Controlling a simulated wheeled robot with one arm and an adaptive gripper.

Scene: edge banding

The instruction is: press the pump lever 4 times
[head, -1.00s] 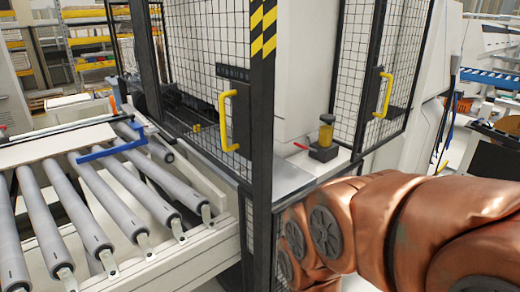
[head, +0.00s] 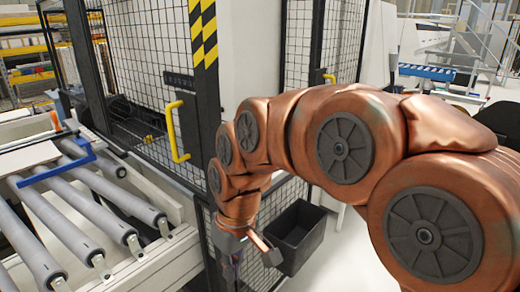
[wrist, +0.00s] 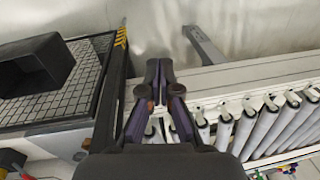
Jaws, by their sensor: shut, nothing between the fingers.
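The pump and its lever cannot be seen in either current view. In the head view, my copper-coloured arm covers the ledge where they showed earlier. My gripper (head: 231,266) hangs low in the head view, in front of the mesh guard and left of a dark bin. It also shows in the wrist view (wrist: 159,64), where the two dark fingers meet at their tips with nothing between them. No contact between the gripper and any object is visible.
A roller conveyor (head: 75,212) lies at left in the head view. A caged machine with a yellow door handle (head: 174,132) and a striped black-yellow post (head: 203,35) stands behind my arm. The dark bin (head: 293,238) is on the right of my gripper.

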